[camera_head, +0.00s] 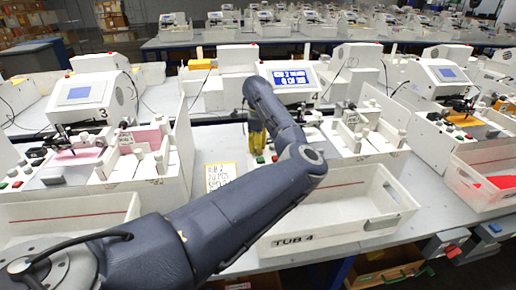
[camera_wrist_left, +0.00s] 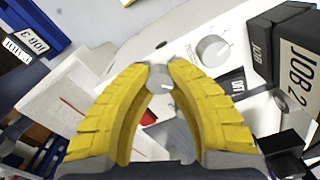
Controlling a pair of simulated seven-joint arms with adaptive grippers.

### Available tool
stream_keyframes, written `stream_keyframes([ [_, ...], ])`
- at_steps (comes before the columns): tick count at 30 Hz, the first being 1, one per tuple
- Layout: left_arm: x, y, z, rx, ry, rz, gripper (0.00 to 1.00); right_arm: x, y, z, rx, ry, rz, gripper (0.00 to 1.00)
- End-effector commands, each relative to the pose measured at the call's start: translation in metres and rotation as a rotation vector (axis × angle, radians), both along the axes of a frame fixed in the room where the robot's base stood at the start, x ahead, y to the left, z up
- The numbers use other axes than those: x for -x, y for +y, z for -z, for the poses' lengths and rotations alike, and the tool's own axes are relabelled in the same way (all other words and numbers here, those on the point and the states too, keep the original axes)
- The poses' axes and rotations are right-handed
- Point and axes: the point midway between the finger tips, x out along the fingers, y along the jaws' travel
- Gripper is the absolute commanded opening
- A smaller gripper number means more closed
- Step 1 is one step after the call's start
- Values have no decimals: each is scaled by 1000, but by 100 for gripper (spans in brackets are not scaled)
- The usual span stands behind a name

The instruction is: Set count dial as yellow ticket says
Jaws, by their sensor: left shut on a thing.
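My left gripper (camera_head: 257,138) reaches down at the plotter station with screen (camera_head: 291,78) marked 4. In the left wrist view its yellow fingers (camera_wrist_left: 158,72) close at the tips on a small pale round knob (camera_wrist_left: 158,85) on a white panel. A larger white dial (camera_wrist_left: 213,50) with scale marks sits beside it, apart from the fingers. I cannot read which one is the count dial. The yellow-edged ticket (camera_head: 220,175) lies left of my gripper; it seems to read job 2 and 20 pcs, its last line unclear. The right gripper is not in view.
A white tub (camera_head: 290,240) marked TUB 4 stands in front. Black blocks marked JOB 2 (camera_wrist_left: 292,75) stand close to the dials. A neighbouring plotter (camera_head: 90,95) marked 3 is at the left, another (camera_head: 440,78) at the right.

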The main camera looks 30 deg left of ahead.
Motion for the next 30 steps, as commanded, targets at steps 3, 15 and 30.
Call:
stream_keyframes([
  [3,0,0,-1,0,-1,63,0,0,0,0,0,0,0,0],
  [15,0,0,-1,-1,-1,175,0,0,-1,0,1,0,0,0],
  [30,0,0,-1,0,-1,180,27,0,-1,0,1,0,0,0],
])
